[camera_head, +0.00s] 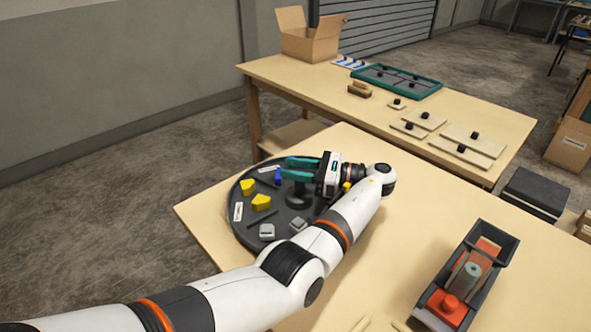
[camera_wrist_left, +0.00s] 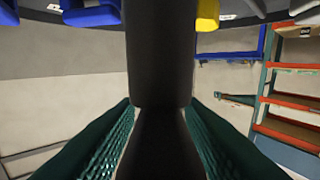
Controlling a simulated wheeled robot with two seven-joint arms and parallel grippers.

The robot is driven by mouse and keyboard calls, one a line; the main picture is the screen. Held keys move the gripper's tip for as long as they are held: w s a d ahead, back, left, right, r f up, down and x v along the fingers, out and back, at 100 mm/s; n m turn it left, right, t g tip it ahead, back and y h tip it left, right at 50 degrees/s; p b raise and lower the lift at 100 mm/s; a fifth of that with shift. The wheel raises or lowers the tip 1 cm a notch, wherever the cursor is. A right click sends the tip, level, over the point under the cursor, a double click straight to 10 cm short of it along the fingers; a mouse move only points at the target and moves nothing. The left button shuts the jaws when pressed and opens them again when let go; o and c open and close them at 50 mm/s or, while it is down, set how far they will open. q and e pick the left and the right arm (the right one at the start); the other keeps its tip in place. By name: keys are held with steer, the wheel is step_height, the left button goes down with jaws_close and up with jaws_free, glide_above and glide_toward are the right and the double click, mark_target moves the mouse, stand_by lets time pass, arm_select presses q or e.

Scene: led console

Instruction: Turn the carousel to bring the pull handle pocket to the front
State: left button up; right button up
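The carousel (camera_head: 245,232) is a dark round disc on the near table. It carries yellow pieces (camera_head: 261,202), grey pieces (camera_head: 267,231), a blue piece (camera_head: 278,177) and white labels too small to read. A black hub post (camera_head: 297,197) stands in its middle. I cannot tell which pocket is the pull handle one. My left gripper (camera_head: 287,169) reaches over the disc with its teal fingers pointing left. In the left wrist view a dark post (camera_wrist_left: 160,50) fills the space between the fingertips (camera_wrist_left: 161,105); whether they press on it is unclear. My right gripper is out of view.
A dark bin (camera_head: 500,262) with red and grey parts stands at the right of the near table. The table between is clear. A back table holds a cardboard box (camera_head: 309,42), a green-edged tray (camera_head: 372,70) and several boards with black knobs.

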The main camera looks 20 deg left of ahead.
arm_select(q)
step_height(320, 180, up, 10)
steer(key=shift+f+p, duration=0.2)
steer(key=shift+p, duration=0.35)
